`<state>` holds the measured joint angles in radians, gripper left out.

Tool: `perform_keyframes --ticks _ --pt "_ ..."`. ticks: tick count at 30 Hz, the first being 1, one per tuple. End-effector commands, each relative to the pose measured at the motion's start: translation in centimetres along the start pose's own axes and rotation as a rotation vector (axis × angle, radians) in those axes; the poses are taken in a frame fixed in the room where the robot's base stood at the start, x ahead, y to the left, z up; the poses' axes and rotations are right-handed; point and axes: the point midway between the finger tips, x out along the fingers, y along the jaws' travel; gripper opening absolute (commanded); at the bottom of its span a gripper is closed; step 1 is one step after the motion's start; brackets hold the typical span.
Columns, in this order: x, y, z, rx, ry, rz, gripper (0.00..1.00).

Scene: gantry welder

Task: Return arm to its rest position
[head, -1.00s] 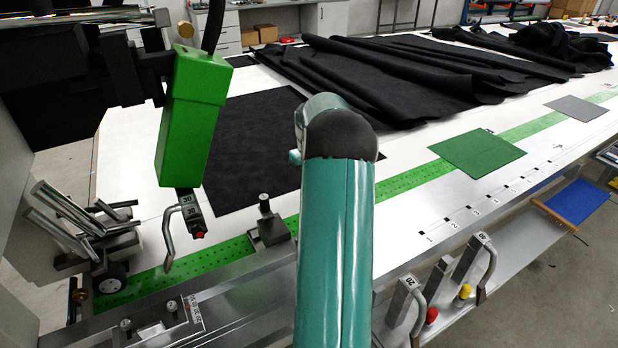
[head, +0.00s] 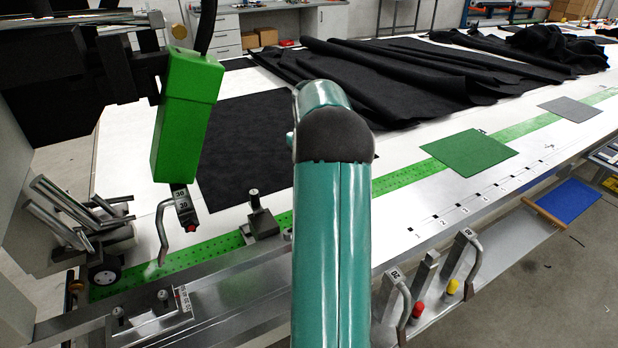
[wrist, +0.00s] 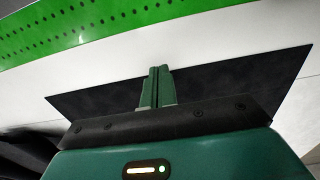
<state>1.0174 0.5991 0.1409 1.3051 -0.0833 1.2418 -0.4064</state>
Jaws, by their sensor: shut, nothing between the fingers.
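My teal arm (head: 335,220) rises through the middle of the head view, bent at a dark joint, and hides part of the table behind it. My gripper (wrist: 158,70) shows in the wrist view with its two green fingers together and nothing between them. It is over a dark flat sheet, with a white surface and a perforated green strip beyond. I cannot tell its height above the sheet. In the head view the gripper is hidden behind the arm.
At the left hangs a green welder head (head: 187,115) with a curved nozzle marked 30. Nozzles marked 20 (head: 394,290) and 40 (head: 460,255) stand in a front rack. Black fabric (head: 400,75) and a green sheet (head: 468,152) lie on the long white table (head: 400,195).

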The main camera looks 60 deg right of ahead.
Motion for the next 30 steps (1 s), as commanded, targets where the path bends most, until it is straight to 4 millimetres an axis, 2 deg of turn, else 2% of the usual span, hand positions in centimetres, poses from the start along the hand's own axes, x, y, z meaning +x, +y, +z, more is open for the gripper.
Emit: perform_keyframes --ticks 1,6,16,19,23,26,30 --pt "-1.0 0.0 -0.1 -0.001 0.004 0.001 0.0" --pt "-2.8 -0.1 -0.1 -0.002 0.001 0.001 0.0" --pt "-3.1 0.0 0.1 -0.002 0.001 0.0 0.0" --pt "-3.6 -1.0 0.2 -0.011 0.006 0.004 0.0" --pt "-5.8 -5.3 0.4 -0.048 0.033 0.023 0.0" --pt "-8.1 -10.4 1.3 -0.089 0.067 0.042 0.0" --pt "-10.9 -17.6 3.9 -0.147 0.123 0.06 0.0"
